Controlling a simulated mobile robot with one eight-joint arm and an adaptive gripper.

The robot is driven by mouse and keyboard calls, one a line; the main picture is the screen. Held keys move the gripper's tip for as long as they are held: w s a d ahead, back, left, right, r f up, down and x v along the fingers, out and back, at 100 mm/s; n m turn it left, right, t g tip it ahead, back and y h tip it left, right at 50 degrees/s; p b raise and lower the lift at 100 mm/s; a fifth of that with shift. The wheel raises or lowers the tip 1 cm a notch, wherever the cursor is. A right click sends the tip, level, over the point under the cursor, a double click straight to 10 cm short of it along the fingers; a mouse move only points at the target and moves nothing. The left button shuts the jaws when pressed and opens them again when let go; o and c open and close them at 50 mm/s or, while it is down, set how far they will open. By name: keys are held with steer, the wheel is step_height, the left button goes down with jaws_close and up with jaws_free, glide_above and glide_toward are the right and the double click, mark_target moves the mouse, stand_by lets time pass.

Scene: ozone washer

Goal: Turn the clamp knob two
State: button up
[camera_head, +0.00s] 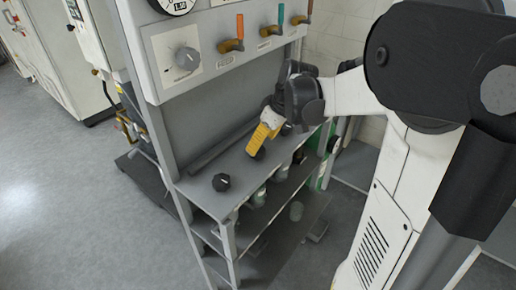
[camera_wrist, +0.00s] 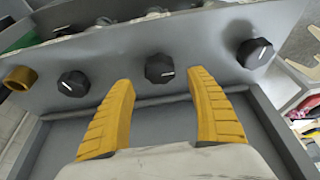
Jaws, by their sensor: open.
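Three black clamp knobs with white marks stand along a grey ledge. In the wrist view, the middle knob (camera_wrist: 159,69) is between and just beyond my gripper's (camera_wrist: 160,78) two yellow fingertips, with a gap on each side. My gripper is open and empty. The other knobs are at the left (camera_wrist: 73,83) and right (camera_wrist: 254,53), outside the fingers. In the head view, my gripper (camera_head: 257,146) reaches down over the ledge, just above the middle knob (camera_head: 258,154), partly hidden. One end knob (camera_head: 221,183) is in plain view at the ledge's left; the far one is mostly hidden.
Above the ledge, a panel has a white dial (camera_head: 187,58) and several coloured-handled valves (camera_head: 233,44). A lower shelf (camera_head: 255,238) holds small jars. A brass fitting (camera_wrist: 19,78) is at the wrist view's left. Open floor (camera_head: 90,200) lies left.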

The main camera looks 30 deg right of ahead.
steer(key=v, duration=0.7)
steer(key=shift+r, duration=0.2)
steer(key=shift+s, duration=0.1)
